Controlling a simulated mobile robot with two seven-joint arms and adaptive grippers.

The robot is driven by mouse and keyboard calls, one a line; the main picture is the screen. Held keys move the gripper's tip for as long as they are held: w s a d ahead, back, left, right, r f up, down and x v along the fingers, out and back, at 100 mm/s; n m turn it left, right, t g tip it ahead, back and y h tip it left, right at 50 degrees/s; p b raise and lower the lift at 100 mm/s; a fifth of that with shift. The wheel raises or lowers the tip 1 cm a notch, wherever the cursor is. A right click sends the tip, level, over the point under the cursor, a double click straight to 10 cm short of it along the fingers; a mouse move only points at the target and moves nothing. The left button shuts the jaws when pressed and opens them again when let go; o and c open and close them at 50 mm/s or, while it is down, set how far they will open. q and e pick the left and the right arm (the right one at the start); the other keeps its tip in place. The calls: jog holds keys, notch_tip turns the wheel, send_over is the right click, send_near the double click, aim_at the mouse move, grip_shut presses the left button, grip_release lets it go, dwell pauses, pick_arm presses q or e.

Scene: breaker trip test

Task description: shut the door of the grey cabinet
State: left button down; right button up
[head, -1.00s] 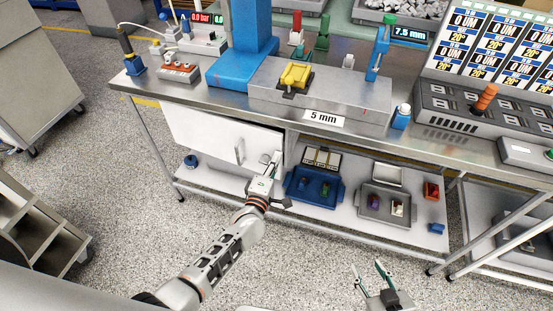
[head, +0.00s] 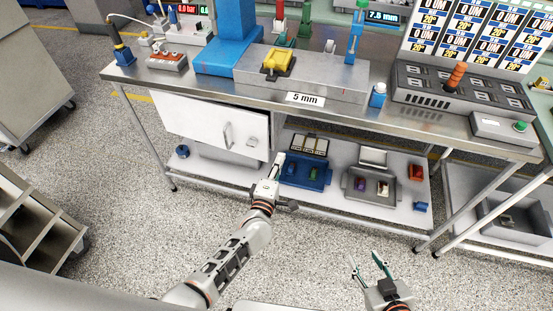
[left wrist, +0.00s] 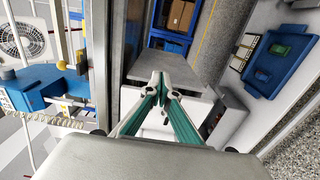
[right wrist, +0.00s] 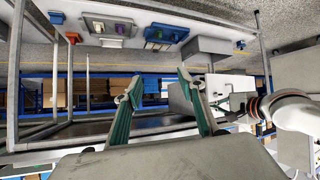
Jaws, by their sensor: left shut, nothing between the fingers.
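The door has a bar handle (head: 228,135) and a small lock plate (head: 252,142). My right gripper (head: 365,260) is open and empty, low in front of the bench.
A blue tray (head: 318,182) and a grey tray (head: 352,194) with small parts stand on the lower shelf (head: 330,212), right of the cabinet. Bench legs (head: 166,165) flank the shelf. A shelved cart (head: 35,240) stands at the left. The floor in front is clear.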

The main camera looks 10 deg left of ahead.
pick_arm(q)
jog(key=m+h+b, duration=0.1)
jog(key=b, duration=1.1)
send_near(259, 136)
jog(key=w+b, duration=0.1)
jog(key=w, duration=0.1)
jog(key=w+d+b, duration=0.1)
jog(key=w, duration=0.2)
jog(key=shift+w, duration=0.35)
jog(key=shift+w+d+b, duration=0.15)
jog(key=shift+w+b, duration=0.2)
jog(key=shift+w, duration=0.15)
jog(key=shift+r, duration=0.1)
pick_arm(e)
notch_tip(259, 136, down, 8)
jog(key=shift+w+d+f+n, duration=0.15)
jog(key=shift+w+f+n, duration=0.05)
jog(key=shift+w+n, duration=0.1)
jog(key=shift+s+f, duration=0.1)
jog(key=shift+s, duration=0.1)
